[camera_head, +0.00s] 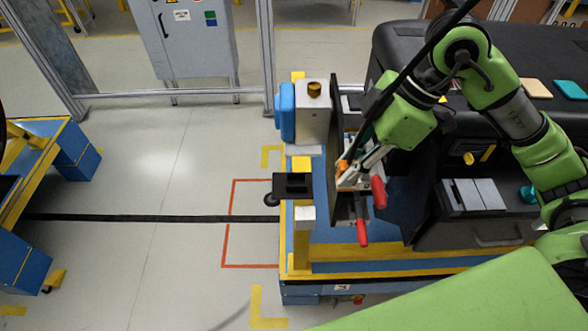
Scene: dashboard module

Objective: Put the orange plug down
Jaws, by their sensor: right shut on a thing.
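My right arm comes in from the right, and its gripper (350,176) points down and left at the left end of the black dashboard module. It is shut on the orange plug (343,165). Only a small orange patch of the plug shows between the fingers, beside the upright dark plate at the module's end. I cannot tell whether the plug touches anything below it. My left gripper is not in view.
The dashboard module (460,232) lies on a blue and yellow cart. Red-handled clamps (378,192) stand close to the gripper. A white-and-blue device (312,112) and a black bracket (293,185) are to its left.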

